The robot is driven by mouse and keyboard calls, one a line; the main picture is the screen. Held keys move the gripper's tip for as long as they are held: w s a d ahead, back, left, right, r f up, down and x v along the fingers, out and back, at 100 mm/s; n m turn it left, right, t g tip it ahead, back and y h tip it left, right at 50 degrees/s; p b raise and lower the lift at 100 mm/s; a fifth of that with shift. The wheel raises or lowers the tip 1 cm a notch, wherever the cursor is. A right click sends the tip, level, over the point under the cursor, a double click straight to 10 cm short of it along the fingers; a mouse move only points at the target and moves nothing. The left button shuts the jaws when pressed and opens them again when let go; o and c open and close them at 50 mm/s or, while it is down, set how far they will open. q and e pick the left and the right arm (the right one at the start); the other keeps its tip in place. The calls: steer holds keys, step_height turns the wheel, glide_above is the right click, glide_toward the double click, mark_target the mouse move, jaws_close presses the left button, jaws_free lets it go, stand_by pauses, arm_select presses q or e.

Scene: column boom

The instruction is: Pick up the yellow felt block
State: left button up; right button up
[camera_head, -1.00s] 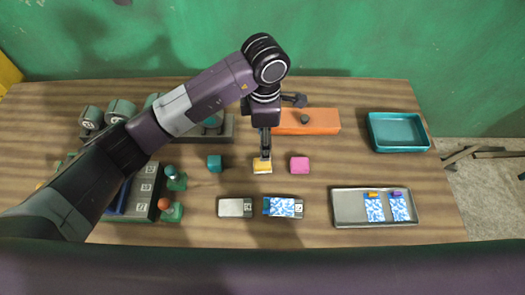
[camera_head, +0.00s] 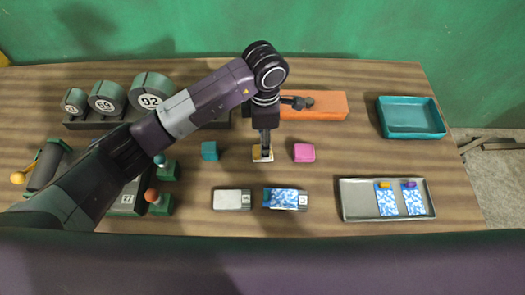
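The yellow felt block (camera_head: 256,153) lies on the wooden table between a teal block (camera_head: 209,151) and a pink block (camera_head: 304,152). My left gripper (camera_head: 265,154) points straight down at the yellow block, and its fingertips overlap the block's middle. The fingers are seen edge-on as one narrow dark strip, so whether they are open or shut on the block is hidden. Part of the block shows on both sides of the fingers. My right gripper is not in view.
An orange box (camera_head: 325,104) lies behind the blocks. A teal tray (camera_head: 411,134) and a metal tray (camera_head: 360,212) holding patterned cards are at right. Two flat packs (camera_head: 232,200) (camera_head: 280,198) lie in front. Numbered rolls (camera_head: 151,92) stand at back left.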

arm_select(q)
steer(key=shift+s+a+f+p, duration=0.1)
steer(key=shift+f+p, duration=0.2)
steer(key=shift+f, duration=0.05)
step_height(320, 180, down, 4)
steer(key=shift+a+r+p, duration=0.1)
steer(key=shift+r+p, duration=0.1)
steer(key=shift+p, duration=0.7)
steer(key=shift+f, duration=0.45)
steer(key=c, duration=1.3)
